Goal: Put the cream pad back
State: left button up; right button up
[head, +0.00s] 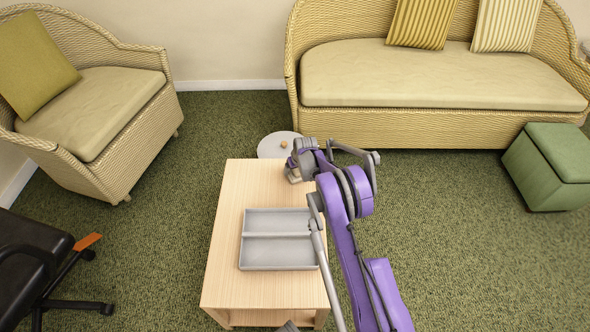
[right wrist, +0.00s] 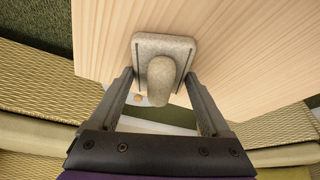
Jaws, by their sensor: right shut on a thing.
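The cream pad (right wrist: 180,45) is a pale, rounded rectangular block with a stubby knob-like handle, seen in the right wrist view. My right gripper (right wrist: 165,92) is shut on it, with the handle between the fingers. In the head view my right gripper (head: 294,170) is at the far end of the wooden table (head: 240,190), and the pad is mostly hidden under it. Whether the pad touches the tabletop is unclear. A grey tray (head: 245,254) with two compartments lies nearer on the table, and both compartments look empty. My left gripper is not clearly seen.
A round grey side table (head: 268,147) with a small tan object (head: 284,144) stands just beyond the wooden table. A wicker sofa (head: 440,80) is behind, a wicker armchair (head: 100,110) at left, a green ottoman (head: 550,165) at right. Black chair (head: 30,260) at lower left.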

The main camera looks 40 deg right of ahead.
jog(key=o, duration=1)
jog(key=shift+f, duration=0.1)
